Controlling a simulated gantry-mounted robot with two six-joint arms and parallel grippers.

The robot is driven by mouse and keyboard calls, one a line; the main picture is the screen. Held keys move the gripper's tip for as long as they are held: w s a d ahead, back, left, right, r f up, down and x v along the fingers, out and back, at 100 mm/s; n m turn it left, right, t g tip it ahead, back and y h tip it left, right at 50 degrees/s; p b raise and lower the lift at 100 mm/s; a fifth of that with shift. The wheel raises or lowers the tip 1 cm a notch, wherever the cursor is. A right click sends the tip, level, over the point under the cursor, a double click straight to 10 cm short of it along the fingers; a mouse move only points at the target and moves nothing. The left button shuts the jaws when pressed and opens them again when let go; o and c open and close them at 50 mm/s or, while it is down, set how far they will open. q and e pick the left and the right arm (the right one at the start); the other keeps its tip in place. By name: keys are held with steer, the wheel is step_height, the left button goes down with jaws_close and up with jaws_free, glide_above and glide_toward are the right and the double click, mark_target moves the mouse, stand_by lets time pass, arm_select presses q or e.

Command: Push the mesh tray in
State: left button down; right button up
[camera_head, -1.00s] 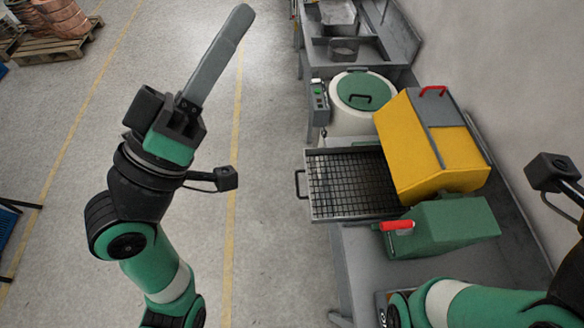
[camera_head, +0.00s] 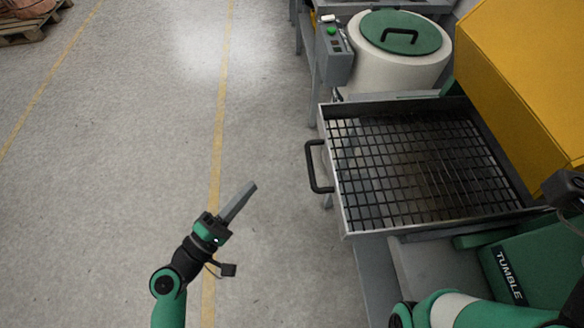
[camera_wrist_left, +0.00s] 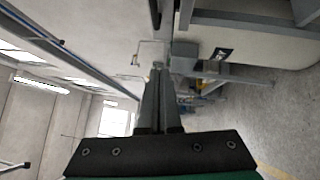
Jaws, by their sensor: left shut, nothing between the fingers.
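The mesh tray (camera_head: 420,165) is a grey metal tray with a black wire grid, sticking out from under the yellow housing (camera_head: 530,75). Its black handle (camera_head: 315,167) is on its left end, facing the aisle. My left gripper (camera_head: 253,186) is shut and empty, left of and below the handle in the head view, with a clear gap between them. Its fingers point up and to the right. In the left wrist view the shut fingers (camera_wrist_left: 157,70) stand upright in the middle. My right gripper's fingers are out of view; only part of that arm shows at lower right.
A white drum with a green lid (camera_head: 402,32) and a grey control box (camera_head: 334,55) stand beyond the tray. A green machine marked TUMBLE (camera_head: 535,265) is on the near side. The floor left of the tray is clear.

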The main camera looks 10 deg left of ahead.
arm_select(q)
steer(key=s+d+x, duration=0.1)
steer(key=d+x, duration=0.1)
steer(key=x, duration=1.1)
steer(key=shift+r+b, duration=0.35)
steer(key=shift+b, duration=0.05)
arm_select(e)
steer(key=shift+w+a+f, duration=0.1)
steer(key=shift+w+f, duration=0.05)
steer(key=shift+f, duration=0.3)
arm_select(q)
steer(key=shift+d, duration=0.2)
